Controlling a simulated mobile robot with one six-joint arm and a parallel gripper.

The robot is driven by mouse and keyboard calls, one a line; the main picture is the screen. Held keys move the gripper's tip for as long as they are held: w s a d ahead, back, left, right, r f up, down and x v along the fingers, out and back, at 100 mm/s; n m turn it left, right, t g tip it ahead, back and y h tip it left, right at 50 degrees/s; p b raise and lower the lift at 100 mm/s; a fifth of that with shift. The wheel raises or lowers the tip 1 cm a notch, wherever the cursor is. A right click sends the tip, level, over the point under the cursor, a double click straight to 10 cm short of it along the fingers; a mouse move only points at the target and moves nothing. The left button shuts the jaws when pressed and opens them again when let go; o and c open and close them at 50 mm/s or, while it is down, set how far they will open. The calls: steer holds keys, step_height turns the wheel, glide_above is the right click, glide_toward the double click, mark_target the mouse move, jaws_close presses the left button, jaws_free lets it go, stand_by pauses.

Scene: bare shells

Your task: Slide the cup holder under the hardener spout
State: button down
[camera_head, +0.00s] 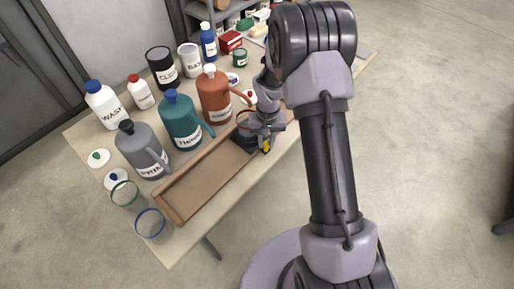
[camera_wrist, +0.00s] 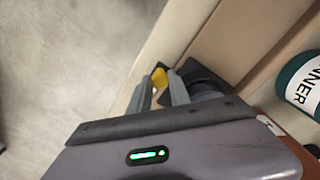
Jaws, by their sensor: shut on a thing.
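The cup holder (camera_wrist: 208,82) is a dark piece in the wooden track (camera_head: 165,207), at the track's far right end in the head view, mostly behind my arm. My gripper (camera_head: 265,146) is shut on its yellow grip, which shows between the fingers in the wrist view (camera_wrist: 160,77). An orange-brown jug (camera_head: 213,96) stands beside the track near the holder; its label is too small to read surely. A teal jug (camera_head: 181,122) labelled as thinner and a grey jug (camera_head: 141,149) labelled as primer stand farther left. Whether a cup sits in the holder is hidden.
The track is empty from the holder to its near left end. Two clear cups, one green-rimmed (camera_head: 125,195) and one blue-rimmed (camera_head: 151,224), stand by that end. Bottles and cans, including a black can (camera_head: 161,67), line the back of the table. Floor lies beyond the front edge.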

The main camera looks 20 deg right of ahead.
steer(key=shift+w+d, duration=0.35)
steer(key=shift+d, duration=0.2)
steer(key=c, duration=1.2)
jaws_free()
step_height(320, 180, up, 17)
steer(key=p, duration=0.5)
steer(key=shift+r+p, duration=0.2)
steer(key=shift+p, duration=0.1)
